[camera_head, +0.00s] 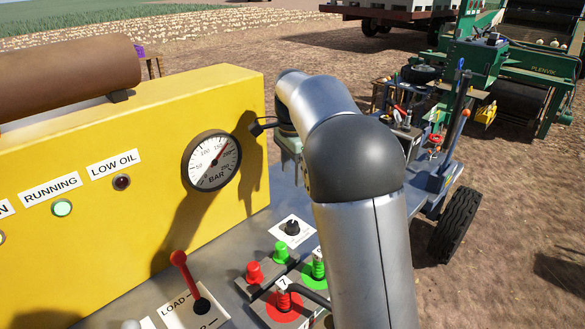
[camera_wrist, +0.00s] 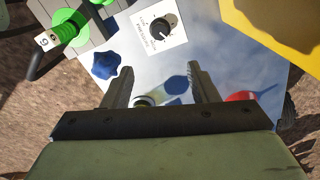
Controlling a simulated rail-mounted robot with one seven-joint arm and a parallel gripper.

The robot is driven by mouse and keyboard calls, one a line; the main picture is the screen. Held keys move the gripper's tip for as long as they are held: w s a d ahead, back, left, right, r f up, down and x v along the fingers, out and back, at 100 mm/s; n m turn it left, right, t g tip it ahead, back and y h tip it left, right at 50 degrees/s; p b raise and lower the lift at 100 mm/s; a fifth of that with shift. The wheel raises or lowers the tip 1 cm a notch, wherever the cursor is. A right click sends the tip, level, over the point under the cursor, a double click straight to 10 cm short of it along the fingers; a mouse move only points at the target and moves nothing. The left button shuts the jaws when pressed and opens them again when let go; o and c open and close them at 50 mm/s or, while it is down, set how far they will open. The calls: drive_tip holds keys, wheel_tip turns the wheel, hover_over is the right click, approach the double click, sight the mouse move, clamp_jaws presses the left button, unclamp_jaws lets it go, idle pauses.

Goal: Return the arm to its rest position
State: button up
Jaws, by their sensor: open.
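My arm (camera_head: 360,220) rises in the middle of the head view, bent at a dark elbow, above a grey control panel. My gripper shows in the wrist view (camera_wrist: 161,84) with its two fingers apart and nothing between them. It points down over the shiny panel.
A yellow housing (camera_head: 120,145) carries a pressure gauge (camera_head: 212,160). The panel has a black dial (camera_head: 292,228), red and green knobs, and a red lever (camera_head: 186,271). The wrist view shows a blue knob (camera_wrist: 105,64). A tool-laden cart (camera_head: 440,150) stands behind right.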

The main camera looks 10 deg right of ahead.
drive_tip(key=shift+r, duration=0.15)
drive_tip(key=s+f+n, duration=0.3)
drive_tip(key=s+n, duration=0.2)
drive_tip(key=s, duration=0.6)
drive_tip(key=s+f+n, duration=0.3)
drive_tip(key=s+n, duration=0.2)
drive_tip(key=s, duration=0.6)
drive_tip(key=s+a+f+n+p, duration=0.1)
drive_tip(key=s+f+n, duration=0.2)
drive_tip(key=s, duration=0.8)
drive_tip(key=shift+s+n, duration=0.3)
drive_tip(key=shift+n, duration=0.9)
